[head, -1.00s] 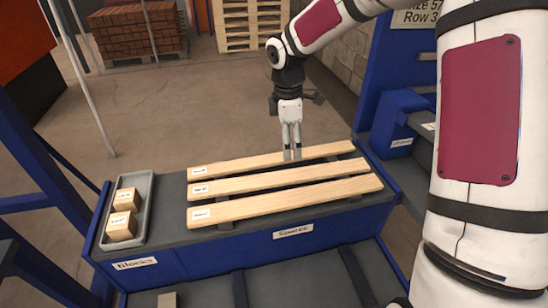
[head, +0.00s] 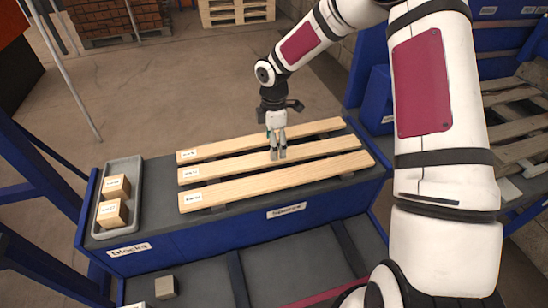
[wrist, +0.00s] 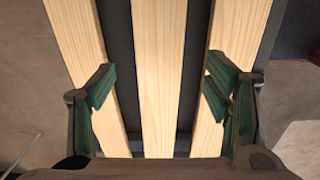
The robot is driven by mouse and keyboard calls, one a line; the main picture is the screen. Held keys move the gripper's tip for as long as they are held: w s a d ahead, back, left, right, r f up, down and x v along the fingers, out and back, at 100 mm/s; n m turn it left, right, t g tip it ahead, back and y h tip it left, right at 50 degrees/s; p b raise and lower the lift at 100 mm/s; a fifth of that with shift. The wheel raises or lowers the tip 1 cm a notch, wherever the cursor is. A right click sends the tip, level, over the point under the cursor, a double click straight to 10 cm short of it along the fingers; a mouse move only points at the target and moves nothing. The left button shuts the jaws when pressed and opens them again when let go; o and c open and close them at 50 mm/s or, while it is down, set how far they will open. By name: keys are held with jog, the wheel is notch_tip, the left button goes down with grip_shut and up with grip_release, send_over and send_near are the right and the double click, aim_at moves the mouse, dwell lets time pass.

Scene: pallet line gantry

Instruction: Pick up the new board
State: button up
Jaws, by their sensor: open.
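Three pale wooden boards lie side by side on the blue spares bench: a far board (head: 305,129), a middle board (head: 325,148) and a near board (head: 335,168). Each has a small white label at its left end, too small to read. I cannot tell which one is the new board. My gripper (head: 278,157) points down over the middle board, right of the boards' left ends. In the wrist view the middle board (wrist: 158,60) runs between my spread, empty fingers (wrist: 156,95), whose tips overlap the outer boards. The height above the boards is unclear.
A grey tray (head: 137,187) with two wooden blocks (head: 113,212) sits at the bench's left end. A small block (head: 165,287) lies on the dark surface in front. A pallet with grey slats (head: 515,120) is at right. Blue posts (head: 40,180) stand at left.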

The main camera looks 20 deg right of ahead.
jog(key=shift+w+f, duration=0.1)
jog(key=shift+f, duration=2.2)
jog(key=c, duration=1.4)
jog(key=shift+r, duration=0.1)
jog(key=shift+c, duration=0.2)
